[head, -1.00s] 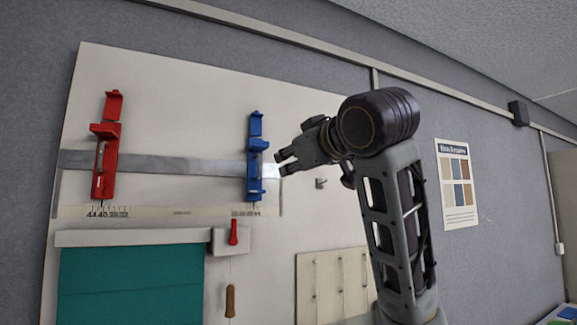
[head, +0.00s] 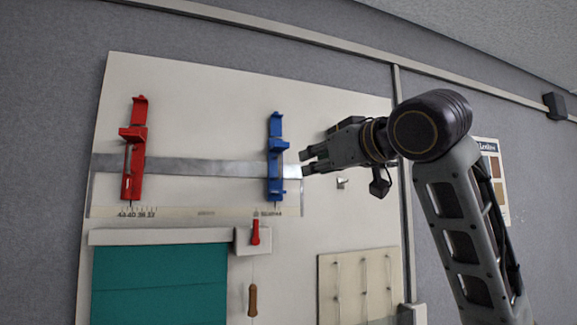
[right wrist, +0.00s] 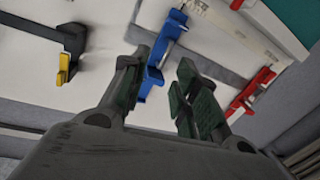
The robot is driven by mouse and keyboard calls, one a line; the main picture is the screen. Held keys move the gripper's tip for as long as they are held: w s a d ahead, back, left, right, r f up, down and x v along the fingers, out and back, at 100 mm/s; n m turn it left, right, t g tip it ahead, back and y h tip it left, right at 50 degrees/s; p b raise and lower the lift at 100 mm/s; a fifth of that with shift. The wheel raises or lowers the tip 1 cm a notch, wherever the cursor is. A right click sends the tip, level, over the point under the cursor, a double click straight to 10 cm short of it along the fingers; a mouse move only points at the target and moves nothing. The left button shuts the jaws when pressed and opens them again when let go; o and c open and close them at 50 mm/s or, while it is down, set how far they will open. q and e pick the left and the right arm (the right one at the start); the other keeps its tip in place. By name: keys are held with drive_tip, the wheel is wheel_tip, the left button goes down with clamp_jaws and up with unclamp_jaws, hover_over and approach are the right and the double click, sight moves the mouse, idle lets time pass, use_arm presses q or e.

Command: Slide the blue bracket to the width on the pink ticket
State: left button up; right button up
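The blue bracket (head: 276,155) sits upright on the right end of a horizontal metal rail (head: 205,168) on the wall board. A red bracket (head: 134,150) sits on the same rail at the left, above printed scale marks. My right gripper (head: 307,162) is just right of the blue bracket, fingers pointing left at it. In the right wrist view my right gripper (right wrist: 160,92) is open, with the blue bracket (right wrist: 165,42) beyond the fingers, its lower end near the left finger. Contact cannot be told. My left gripper is not in view. No pink ticket can be made out.
A teal panel (head: 160,285) hangs below the rail, with a small red lever (head: 255,232) and a brown handle (head: 253,300) beside it. A small hook (head: 342,183) is below my gripper. A yellow-tipped black part (right wrist: 64,68) shows in the right wrist view.

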sight(281, 164)
drive_tip(key=shift+s+a+r+m+y, duration=0.25)
drive_tip(key=shift+a+r+m+y, duration=0.15)
drive_tip(key=shift+a+r+m, duration=0.15)
drive_tip(key=shift+w, duration=0.1)
drive_tip(key=p+x, duration=0.4)
drive_tip(key=x, duration=0.8)
drive_tip(key=shift+r, duration=0.1)
drive_tip(key=shift+p+x, duration=0.35)
drive_tip(key=shift+x, duration=0.45)
clamp_jaws()
